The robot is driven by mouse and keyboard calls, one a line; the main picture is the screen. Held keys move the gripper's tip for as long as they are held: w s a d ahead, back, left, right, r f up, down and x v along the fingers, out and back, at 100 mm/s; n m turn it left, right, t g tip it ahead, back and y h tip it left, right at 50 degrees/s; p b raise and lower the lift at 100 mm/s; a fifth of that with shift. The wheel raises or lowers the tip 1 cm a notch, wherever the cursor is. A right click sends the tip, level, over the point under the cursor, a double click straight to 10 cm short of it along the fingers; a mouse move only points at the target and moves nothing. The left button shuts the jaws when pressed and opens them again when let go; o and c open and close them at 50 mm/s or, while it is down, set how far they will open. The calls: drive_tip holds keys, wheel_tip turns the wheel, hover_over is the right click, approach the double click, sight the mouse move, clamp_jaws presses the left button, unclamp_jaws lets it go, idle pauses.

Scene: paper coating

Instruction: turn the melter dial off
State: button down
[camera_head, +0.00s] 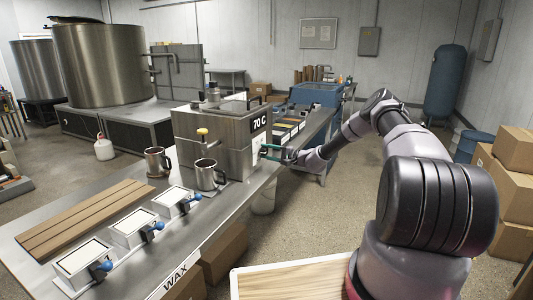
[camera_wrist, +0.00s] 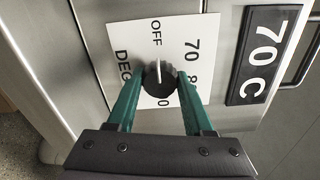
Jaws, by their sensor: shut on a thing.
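The melter (camera_head: 222,135) is a steel box on the bench, with a "70 C" label (camera_wrist: 265,52) on its side. The melter dial (camera_wrist: 159,80) is a round black knob on a white plate (camera_wrist: 185,45) marked OFF, 70 and other partly hidden figures. The dial's white pointer line points up in the wrist view, toward the word OFF. My gripper (camera_wrist: 160,82) has its two green fingers shut on the dial, one on each side. In the head view my gripper (camera_head: 268,152) is at the melter's right side, and the dial is hidden there or too small to make out.
Several white-topped trays with blue knobs (camera_head: 133,228) line the bench edge, beside wooden boards (camera_head: 85,218). Cardboard boxes (camera_head: 512,150) are stacked at the right. Open floor lies beyond the bench.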

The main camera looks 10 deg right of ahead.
drive_tip(key=shift+f, duration=0.1)
drive_tip(key=shift+c, duration=1.5)
unclamp_jaws()
drive_tip(key=shift+d, duration=0.1)
drive_tip(key=v, duration=1)
drive_tip(key=shift+s+d, duration=0.25)
